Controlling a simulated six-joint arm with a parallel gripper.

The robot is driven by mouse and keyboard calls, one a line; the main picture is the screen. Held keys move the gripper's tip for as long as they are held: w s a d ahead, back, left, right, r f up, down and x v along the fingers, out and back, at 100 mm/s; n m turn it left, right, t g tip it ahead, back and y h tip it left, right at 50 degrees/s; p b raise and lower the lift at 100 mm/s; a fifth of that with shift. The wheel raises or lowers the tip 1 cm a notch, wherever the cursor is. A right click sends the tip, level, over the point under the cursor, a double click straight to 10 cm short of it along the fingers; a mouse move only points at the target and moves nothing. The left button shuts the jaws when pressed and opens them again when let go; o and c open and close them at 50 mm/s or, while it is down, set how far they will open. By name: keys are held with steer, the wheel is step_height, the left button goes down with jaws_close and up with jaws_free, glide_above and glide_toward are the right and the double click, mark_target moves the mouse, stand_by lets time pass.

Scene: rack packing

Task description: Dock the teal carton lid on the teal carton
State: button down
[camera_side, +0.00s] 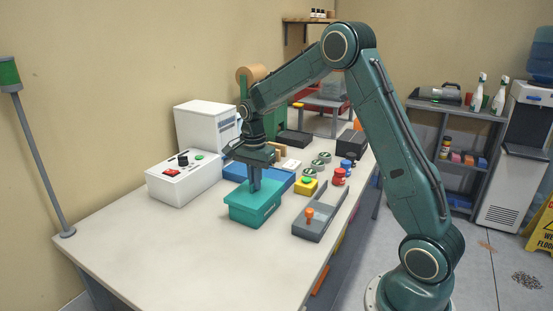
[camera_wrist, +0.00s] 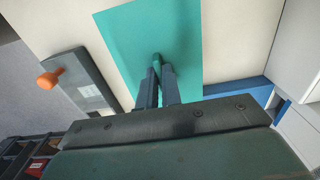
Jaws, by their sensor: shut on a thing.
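The teal carton (camera_side: 250,217) stands on the white table. The teal lid (camera_side: 238,197) is at the carton's top, and no clear gap shows between them in the side view. In the wrist view the lid (camera_wrist: 130,30) is a flat teal panel with a small upright grip (camera_wrist: 157,60). My gripper (camera_side: 256,187) points down over the middle of the lid, its fingers (camera_wrist: 158,78) shut on that grip. The lid hides the carton in the wrist view. Whether the lid is fully seated cannot be told.
A blue tray (camera_side: 276,183) lies just behind the carton. A grey fixture (camera_side: 322,226) with an orange knob (camera_side: 309,213) is to the right. A yellow button box (camera_side: 302,188) and red container (camera_side: 338,178) stand beyond. A white control box (camera_side: 175,187) is at left. The front-left table is clear.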

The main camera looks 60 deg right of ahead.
steer(key=shift+f, duration=0.55)
steer(key=c, duration=1.6)
jaws_free()
steer(key=shift+r, duration=0.1)
step_height(320, 180, up, 13)
